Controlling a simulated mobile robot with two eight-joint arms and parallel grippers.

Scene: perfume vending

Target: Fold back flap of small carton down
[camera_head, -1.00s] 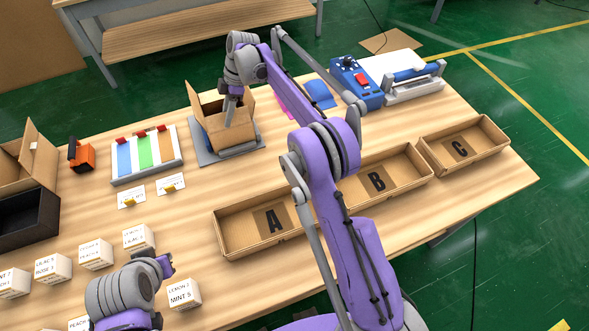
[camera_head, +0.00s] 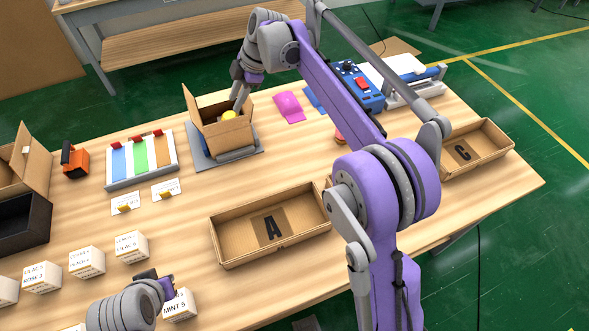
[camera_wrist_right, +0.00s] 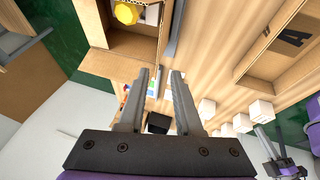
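The small carton (camera_head: 228,137) stands open on a grey plate (camera_head: 254,151) at the table's back middle. A tall flap (camera_head: 192,106) stands up at its left side. A yellow round thing (camera_head: 230,114) shows inside. My right gripper (camera_head: 238,101) is at the carton's back right edge, partly covering that side; whether it touches a flap cannot be told. In the right wrist view the carton (camera_wrist_right: 134,43) is beyond the fingers (camera_wrist_right: 166,71), which are apart with nothing between them. My left gripper (camera_head: 170,288) is low at the front left, beside a white box; its opening is unclear.
A pink piece (camera_head: 288,107) lies right of the carton. A rack of coloured strips (camera_head: 141,160) stands to its left. Tray A (camera_head: 269,228) is in front, and tray C (camera_head: 468,154) is at the right. Several white labelled boxes (camera_head: 131,247) stand at the front left.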

